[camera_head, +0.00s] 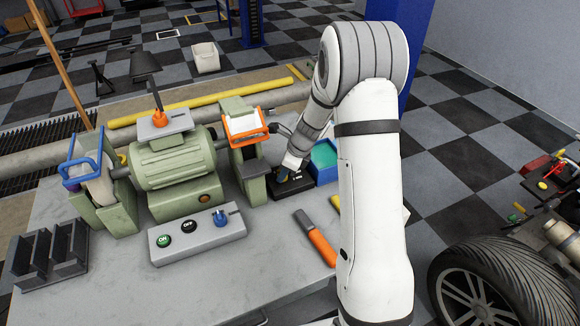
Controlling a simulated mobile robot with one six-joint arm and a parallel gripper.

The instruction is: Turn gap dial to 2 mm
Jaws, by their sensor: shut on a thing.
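My gripper (284,174) reaches down behind the grinder's right end, to a low black box (295,187) with small white markings on top. It is shut on a small dark knob there, which I take to be the gap dial. My fingers and the small size of the view hide most of the knob, and I cannot read its setting. The bench grinder (172,165) is green, with an orange-framed shield (243,124) at its right wheel and a blue-framed shield (84,171) at its left.
A grey control box (197,238) with ON and OFF buttons and a blue knob (222,216) stands in front. An orange-handled tool (318,243) lies on the bench (130,285). A blue bin (324,176) stands right of the black box. A dark rack (48,254) is at left.

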